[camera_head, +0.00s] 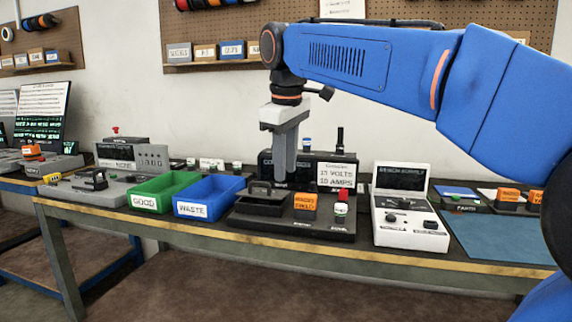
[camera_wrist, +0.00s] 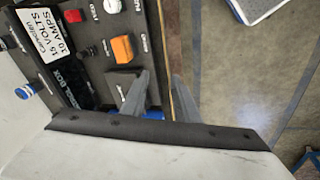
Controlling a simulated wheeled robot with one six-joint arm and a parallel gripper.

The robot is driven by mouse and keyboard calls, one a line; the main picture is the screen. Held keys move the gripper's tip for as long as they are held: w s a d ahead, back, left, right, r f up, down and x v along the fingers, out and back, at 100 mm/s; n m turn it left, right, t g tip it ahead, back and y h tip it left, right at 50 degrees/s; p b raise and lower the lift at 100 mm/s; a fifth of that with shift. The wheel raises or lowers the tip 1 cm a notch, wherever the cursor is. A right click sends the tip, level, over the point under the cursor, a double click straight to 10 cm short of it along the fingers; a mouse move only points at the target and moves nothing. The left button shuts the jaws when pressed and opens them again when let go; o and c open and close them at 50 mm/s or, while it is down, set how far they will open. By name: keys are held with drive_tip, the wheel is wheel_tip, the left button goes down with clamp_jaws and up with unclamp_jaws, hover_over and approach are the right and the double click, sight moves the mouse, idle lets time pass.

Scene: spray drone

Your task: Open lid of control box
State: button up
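The control box (camera_head: 266,165) is a dark box with white lettering at the back of a black board, partly hidden behind my gripper. In the wrist view, its black lettered face (camera_wrist: 76,82) shows at left, and I see no clear opening. I cannot make out the lid's edges. My gripper (camera_head: 285,178) points down in front of the box and above the board. In the wrist view, the two grey fingers (camera_wrist: 160,90) stand apart with nothing between them. They are apart from the control box, near the board's front edge.
A white sign (camera_head: 337,176) reading 15 volts, 10 amps stands beside the box. An orange block (camera_head: 305,203) and a red-topped button (camera_head: 342,197) are on the board. Green (camera_head: 143,202) and blue (camera_head: 189,210) bins stand left; a white device (camera_head: 404,232) stands right.

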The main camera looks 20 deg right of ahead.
clamp_jaws()
drive_tip(key=n+t+h, duration=0.2)
drive_tip(key=n, duration=1.9)
approach(257, 194)
drive_tip(key=x, duration=0.4)
drive_tip(key=shift+s+f, duration=0.1)
drive_tip(key=shift+f, duration=0.25)
